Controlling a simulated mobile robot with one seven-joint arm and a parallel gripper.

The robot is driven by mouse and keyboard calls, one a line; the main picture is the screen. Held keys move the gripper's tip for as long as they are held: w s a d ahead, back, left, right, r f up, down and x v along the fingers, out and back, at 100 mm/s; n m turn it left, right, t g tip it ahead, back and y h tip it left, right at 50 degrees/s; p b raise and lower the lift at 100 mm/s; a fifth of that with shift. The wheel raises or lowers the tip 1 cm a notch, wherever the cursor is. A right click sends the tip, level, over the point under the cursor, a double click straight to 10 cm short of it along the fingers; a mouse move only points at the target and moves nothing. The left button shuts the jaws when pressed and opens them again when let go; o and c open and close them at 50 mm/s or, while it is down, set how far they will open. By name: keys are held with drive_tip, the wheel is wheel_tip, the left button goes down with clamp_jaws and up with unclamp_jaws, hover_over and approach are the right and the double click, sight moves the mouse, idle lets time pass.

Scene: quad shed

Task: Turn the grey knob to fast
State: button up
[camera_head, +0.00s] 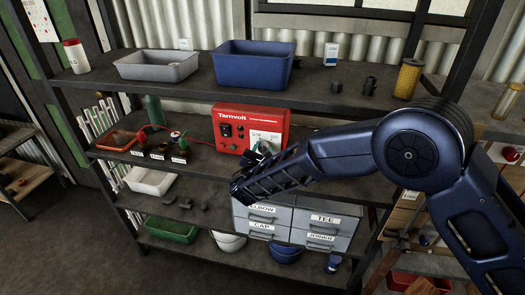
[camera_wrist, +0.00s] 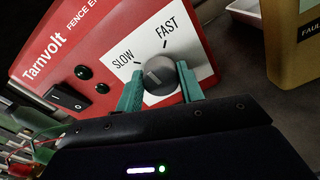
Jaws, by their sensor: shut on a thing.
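The red Tarnvolt box (camera_head: 228,117) stands on the middle shelf, and it fills the upper part of the wrist view (camera_wrist: 75,48). Its white plate (camera_wrist: 143,45) reads SLOW on the left and FAST at the upper right, each with a short tick. The round grey knob (camera_wrist: 160,72) sits below the labels. A pale mark shows on its face, left of centre; its exact direction is hard to tell. My gripper (camera_wrist: 160,84) has its teal fingers on either side of the knob, shut on it. In the head view my gripper (camera_head: 254,158) covers the knob.
A grey drawer cabinet (camera_head: 292,217) stands below my forearm. A blue bin (camera_head: 252,68) and a grey tray (camera_head: 156,66) stand on the shelf above.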

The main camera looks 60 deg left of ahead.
drive_tip(key=m, duration=0.8)
drive_tip(key=shift+m, duration=0.3)
idle(0.3)
drive_tip(key=o, duration=1)
drive_tip(key=shift+d, duration=0.15)
drive_tip(key=v, duration=1)
drive_tip(key=shift+s+d, duration=0.15)
drive_tip(key=shift+d, duration=0.1)
